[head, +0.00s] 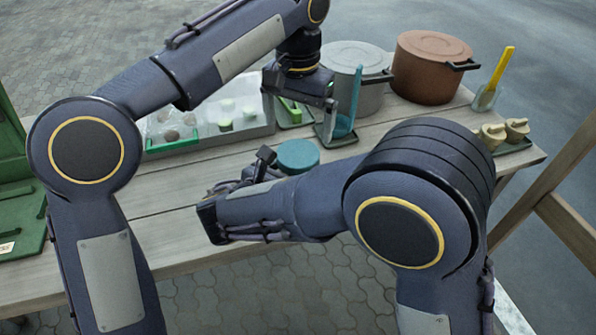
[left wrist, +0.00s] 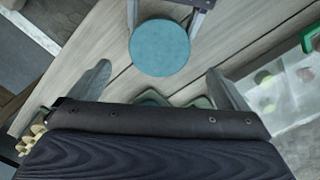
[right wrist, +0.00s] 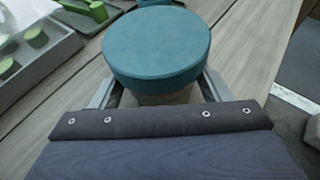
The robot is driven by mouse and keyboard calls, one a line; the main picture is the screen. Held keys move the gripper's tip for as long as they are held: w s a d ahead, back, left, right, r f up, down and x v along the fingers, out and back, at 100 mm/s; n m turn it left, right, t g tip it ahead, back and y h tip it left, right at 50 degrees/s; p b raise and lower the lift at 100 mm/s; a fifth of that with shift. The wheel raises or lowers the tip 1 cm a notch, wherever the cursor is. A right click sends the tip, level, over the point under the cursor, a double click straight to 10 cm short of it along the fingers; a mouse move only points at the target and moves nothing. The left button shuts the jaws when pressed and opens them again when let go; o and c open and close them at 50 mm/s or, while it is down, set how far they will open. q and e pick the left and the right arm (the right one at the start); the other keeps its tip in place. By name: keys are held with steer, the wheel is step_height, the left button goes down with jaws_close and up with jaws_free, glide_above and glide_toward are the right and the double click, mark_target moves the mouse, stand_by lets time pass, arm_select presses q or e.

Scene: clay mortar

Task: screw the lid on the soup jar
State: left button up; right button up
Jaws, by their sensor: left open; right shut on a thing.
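The soup jar's round teal lid (head: 298,156) lies over the jar, near the middle of the table. In the right wrist view the lid (right wrist: 157,48) covers the top of the pale jar body (right wrist: 168,97), most of which is hidden. Whether the lid is threaded cannot be told. My right gripper (right wrist: 160,92) is shut on the jar just below the lid. My left gripper (head: 303,100) is open and empty, above and behind the lid in the head view. In the left wrist view the lid (left wrist: 160,47) shows beyond the spread fingers, apart from them.
A grey pot (head: 357,70) and a brown pot (head: 428,65) stand at the back right. A clear tray (head: 240,128) with green-lidded items is at the back left.

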mark_target(298, 152)
stand_by(0.3)
arm_select(q)
steer(key=shift+f, duration=4)
steer(key=c, duration=1)
steer(key=o, duration=1.1)
steer(key=shift+c, duration=0.2)
step_height(298, 152, up, 12)
arm_select(e)
steer(key=o, duration=1.9)
steer(key=shift+o, duration=0.2)
